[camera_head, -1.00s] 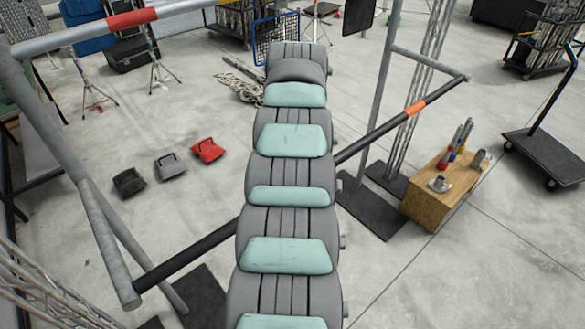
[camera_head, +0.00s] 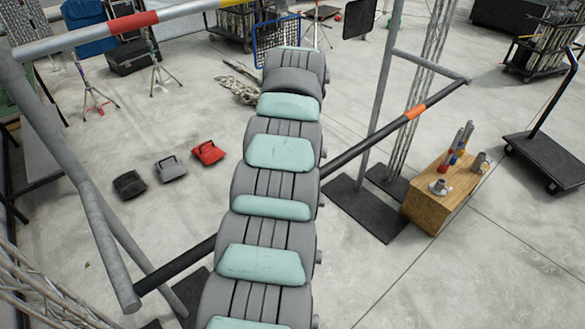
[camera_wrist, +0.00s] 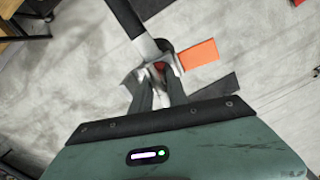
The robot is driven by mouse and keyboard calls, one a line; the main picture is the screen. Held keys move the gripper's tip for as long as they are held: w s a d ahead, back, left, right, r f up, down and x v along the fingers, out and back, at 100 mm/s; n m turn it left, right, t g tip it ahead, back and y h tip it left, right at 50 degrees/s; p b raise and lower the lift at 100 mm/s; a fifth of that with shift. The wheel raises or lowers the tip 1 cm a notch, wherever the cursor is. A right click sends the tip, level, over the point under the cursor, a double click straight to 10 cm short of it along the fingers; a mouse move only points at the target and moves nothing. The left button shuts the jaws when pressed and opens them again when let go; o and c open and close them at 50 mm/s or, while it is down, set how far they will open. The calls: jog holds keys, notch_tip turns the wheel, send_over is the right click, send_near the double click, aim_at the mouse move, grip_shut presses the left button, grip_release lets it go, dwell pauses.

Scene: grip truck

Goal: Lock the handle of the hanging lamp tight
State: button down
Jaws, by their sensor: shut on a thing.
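In the wrist view, my gripper (camera_wrist: 158,86) points away from the camera, with its two grey fingers close together. The fingertips meet a small part with a red spot, which looks like the handle (camera_wrist: 160,67), at the lower end of a black and pale pole (camera_wrist: 146,40). A silvery piece (camera_wrist: 133,82) shows just left of the fingers. The fingers hide most of what they hold, and I cannot make out the lamp's body. In the head view, my own arm covers the middle and my gripper is out of sight.
A black bar with an orange band (camera_head: 415,109) crosses behind my arm. A wooden box (camera_head: 428,208) carrying tubes stands right. Three small cases, including a red one (camera_head: 208,152), lie on the floor left. A black cart (camera_head: 548,158) stands far right. Open floor lies between.

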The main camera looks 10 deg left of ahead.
jog(key=shift+d+r+m, duration=0.1)
jog(key=shift+m, duration=0.4)
jog(key=c, duration=1.3)
grip_release()
jog(key=shift+s, duration=0.1)
jog(key=shift+o, duration=0.2)
jog(key=r+p, duration=0.2)
jog(key=r, duration=0.1)
jog(key=r+p, duration=0.2)
jog(key=r, duration=0.2)
jog(key=r+p, duration=0.3)
jog(key=shift+d+r, duration=0.25)
jog(key=shift+r, duration=0.05)
jog(key=shift+c, duration=0.2)
